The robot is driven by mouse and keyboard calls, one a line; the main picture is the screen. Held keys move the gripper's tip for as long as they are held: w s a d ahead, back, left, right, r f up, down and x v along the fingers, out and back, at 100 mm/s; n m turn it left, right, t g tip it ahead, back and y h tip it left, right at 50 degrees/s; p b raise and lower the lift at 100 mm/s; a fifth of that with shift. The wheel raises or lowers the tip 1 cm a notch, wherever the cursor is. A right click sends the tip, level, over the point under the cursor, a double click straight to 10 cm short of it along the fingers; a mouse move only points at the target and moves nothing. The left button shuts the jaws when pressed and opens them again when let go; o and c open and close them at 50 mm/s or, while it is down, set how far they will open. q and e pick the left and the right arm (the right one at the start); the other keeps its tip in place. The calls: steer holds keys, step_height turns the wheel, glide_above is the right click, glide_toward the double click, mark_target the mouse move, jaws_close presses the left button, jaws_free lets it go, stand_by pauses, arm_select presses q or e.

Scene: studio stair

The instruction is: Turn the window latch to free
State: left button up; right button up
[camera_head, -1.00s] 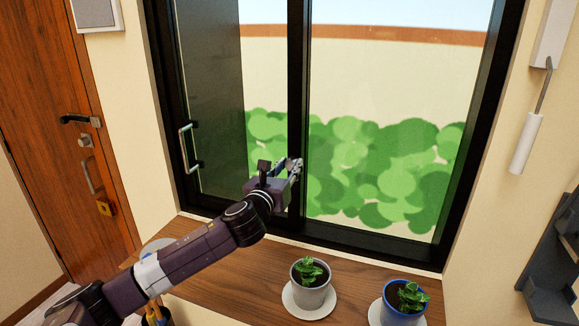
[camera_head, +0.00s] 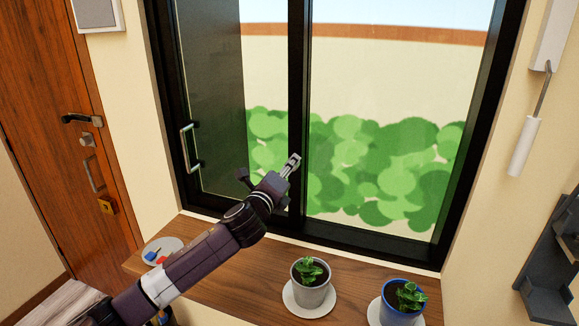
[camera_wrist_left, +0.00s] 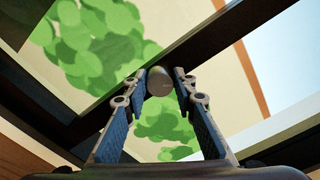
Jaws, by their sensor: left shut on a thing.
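The black-framed sliding window (camera_head: 298,110) fills the middle of the head view, with an upright centre bar. My left gripper (camera_head: 293,161) reaches up to that bar from the lower left. In the left wrist view, its two fingers are closed around the sides of a small rounded grey knob (camera_wrist_left: 159,82), which I take for the end of the window latch. The dark bar runs behind it. In the head view the fingers hide the latch, so its angle cannot be told. My right gripper is in neither view.
A wooden sill (camera_head: 235,277) runs below the window. A white potted plant (camera_head: 312,290) and a blue potted plant (camera_head: 404,302) stand on it, with a plate (camera_head: 163,250) of small items at left. A window handle (camera_head: 190,148) is at left, a wooden door (camera_head: 50,110) farther left.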

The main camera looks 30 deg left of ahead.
arm_select(q)
steer(key=shift+f+n, duration=0.15)
steer(key=shift+n, duration=3.15)
steer(key=o, duration=1.2)
steer(key=shift+c, duration=0.2)
steer(key=v, duration=1.2)
steer(key=shift+s, duration=0.1)
